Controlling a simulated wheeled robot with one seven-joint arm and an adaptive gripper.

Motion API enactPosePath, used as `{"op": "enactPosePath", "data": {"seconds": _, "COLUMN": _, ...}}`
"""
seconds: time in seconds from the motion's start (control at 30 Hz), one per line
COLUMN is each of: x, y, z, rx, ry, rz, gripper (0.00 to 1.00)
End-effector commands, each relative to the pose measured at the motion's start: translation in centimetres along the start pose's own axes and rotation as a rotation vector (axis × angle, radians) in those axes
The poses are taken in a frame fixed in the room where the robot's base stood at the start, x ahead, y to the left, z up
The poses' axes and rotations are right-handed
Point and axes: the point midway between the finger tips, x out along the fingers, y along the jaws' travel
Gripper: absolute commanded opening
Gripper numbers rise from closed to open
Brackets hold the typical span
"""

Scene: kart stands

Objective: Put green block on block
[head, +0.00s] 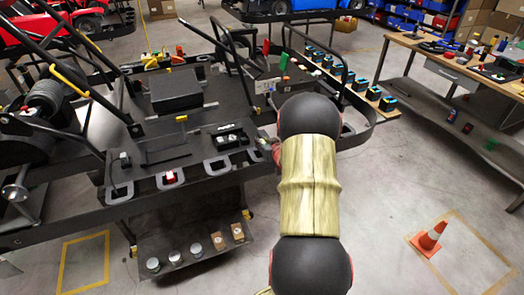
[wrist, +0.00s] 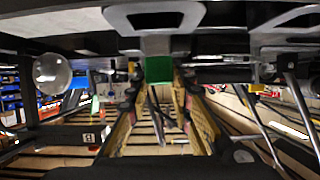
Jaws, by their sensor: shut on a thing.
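A green block (wrist: 159,69) is in the upper middle of the wrist view. It sits between the fingertips of my gripper (wrist: 160,88), which is shut on it. Just above it in that view is a dark frame with pale-rimmed slots (wrist: 155,16). I cannot tell whether the block touches this frame. In the head view my arm covers the gripper and most of what it holds. A red block (head: 170,178) sits at a slot along the near edge of the black kart stand (head: 95,218). I cannot tell which block the task means as the base.
Silver cylinders (head: 175,257) and brown blocks (head: 219,241) stand on a lower shelf. Black-and-blue boxes (head: 372,93) line a shelf behind my arm. An orange cone (head: 432,236) stands on open floor at right. A workbench (head: 440,65) is at the upper right.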

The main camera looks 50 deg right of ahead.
Motion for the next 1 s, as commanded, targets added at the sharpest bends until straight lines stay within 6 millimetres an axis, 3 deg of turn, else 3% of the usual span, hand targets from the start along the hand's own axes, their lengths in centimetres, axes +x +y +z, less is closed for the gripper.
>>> {"op": "enactPosePath", "data": {"seconds": 0.23, "x": 1.6, "y": 0.3, "z": 1.0, "rx": 0.000, "ry": -0.001, "rz": -0.001, "gripper": 0.05}}
{"op": "enactPosePath", "data": {"seconds": 0.4, "x": 2.6, "y": 0.3, "z": 3.5, "rx": 0.000, "ry": -0.001, "rz": 0.000, "gripper": 0.05}}
{"op": "enactPosePath", "data": {"seconds": 0.83, "x": 2.8, "y": 0.3, "z": 3.9, "rx": 0.000, "ry": 0.000, "rz": 0.000, "gripper": 0.05}}
{"op": "enactPosePath", "data": {"seconds": 0.87, "x": 2.8, "y": 0.3, "z": 3.9, "rx": 0.000, "ry": 0.000, "rz": 0.000, "gripper": 0.23}}
{"op": "enactPosePath", "data": {"seconds": 1.0, "x": 2.7, "y": 0.3, "z": 3.8, "rx": -0.001, "ry": 0.000, "rz": 0.000, "gripper": 0.31}}
